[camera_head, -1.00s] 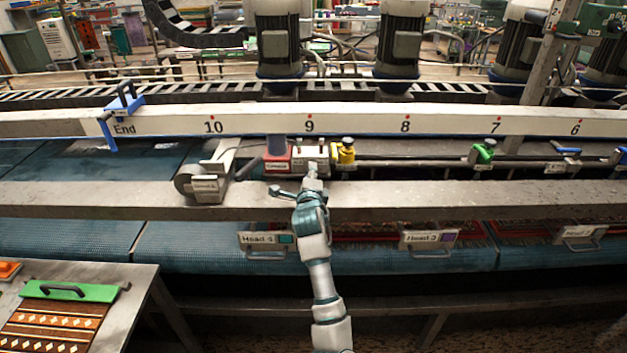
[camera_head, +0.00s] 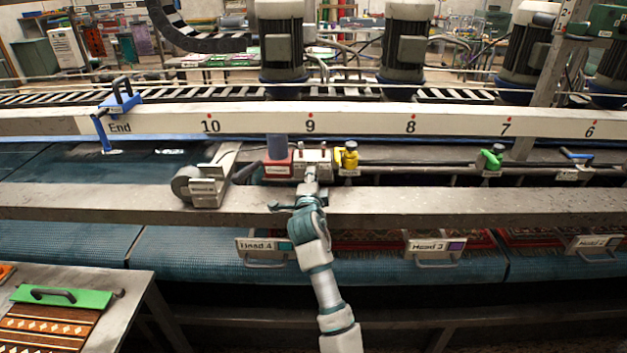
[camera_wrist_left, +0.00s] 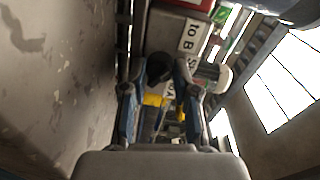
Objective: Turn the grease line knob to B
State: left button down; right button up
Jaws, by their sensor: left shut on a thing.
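The grease line box (camera_head: 313,157) is a small grey block on the machine rail, below the red 9 mark, with small posts on top. My left gripper (camera_head: 312,178) is at its front face. In the left wrist view the box shows a white label reading "to B" (camera_wrist_left: 189,36), and a second label is partly hidden. There my left gripper (camera_wrist_left: 165,68) has its two fingers around a dark knob (camera_wrist_left: 158,64), shut on it. The knob's pointing direction is hard to make out. My right gripper is not in view.
A red block (camera_head: 277,168) with a grey cylinder stands left of the box. A yellow clamp (camera_head: 347,157) stands close on the right, and a green one (camera_head: 491,158) farther right. The grey beam (camera_head: 420,203) runs in front, under my left wrist.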

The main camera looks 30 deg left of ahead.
pick_arm(q)
jog(key=shift+a+f, duration=0.1)
jog(key=shift+f, duration=0.3)
jog(key=c, duration=1.1)
grip_release()
jog(key=shift+o, duration=1.2)
jog(key=shift+s+r, duration=0.1)
jog(key=shift+r, duration=0.05)
jog(key=v, duration=1.2)
